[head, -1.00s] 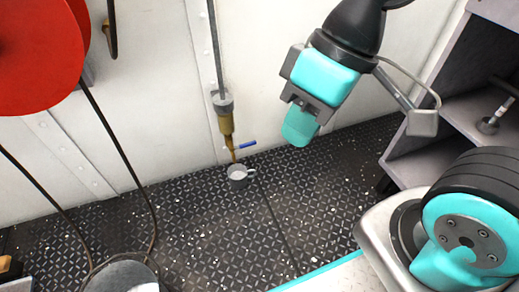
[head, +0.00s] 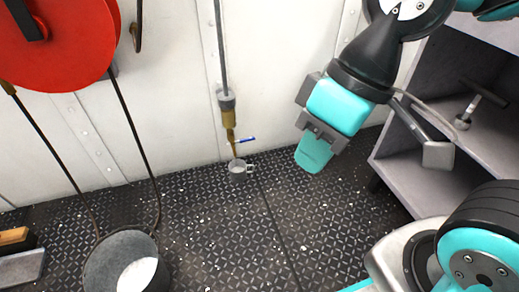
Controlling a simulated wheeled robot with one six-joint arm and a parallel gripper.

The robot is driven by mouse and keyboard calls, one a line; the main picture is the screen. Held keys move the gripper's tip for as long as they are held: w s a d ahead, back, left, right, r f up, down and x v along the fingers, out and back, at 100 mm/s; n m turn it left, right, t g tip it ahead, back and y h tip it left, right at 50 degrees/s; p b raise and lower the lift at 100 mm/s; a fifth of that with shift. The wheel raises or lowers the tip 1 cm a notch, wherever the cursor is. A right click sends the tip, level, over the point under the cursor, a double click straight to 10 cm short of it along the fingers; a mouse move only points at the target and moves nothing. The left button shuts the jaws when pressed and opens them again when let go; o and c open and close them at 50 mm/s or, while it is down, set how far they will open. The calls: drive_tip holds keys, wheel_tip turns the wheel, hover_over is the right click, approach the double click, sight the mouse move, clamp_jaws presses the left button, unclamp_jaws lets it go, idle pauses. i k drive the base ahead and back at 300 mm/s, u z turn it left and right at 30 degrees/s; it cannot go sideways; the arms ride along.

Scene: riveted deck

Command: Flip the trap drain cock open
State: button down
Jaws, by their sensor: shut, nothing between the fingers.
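The trap drain cock shows as a blue lever (head: 246,140) sticking out to the right from the lower end of a brass trap (head: 229,119). The trap hangs from a thin vertical pipe (head: 221,50) on the white wall. A thin brownish outlet runs below the lever towards a small grey cup (head: 238,168) on the floor, its handle to the right. My gripper (head: 314,154) points down to the right of the lever, apart from it. Its turquoise fingers are together with nothing visible between them.
A red reel (head: 75,50) hangs at upper left with a dark hose trailing down. A grey bucket (head: 103,262) with white contents stands at lower left. Grey shelving (head: 410,190) stands at right, close to my arm. The dark studded floor in the middle is mostly clear.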

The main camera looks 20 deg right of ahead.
sight(251, 138)
drive_tip(key=z, duration=0.7)
drive_tip(key=i, duration=0.55)
drive_tip(key=u, duration=0.15)
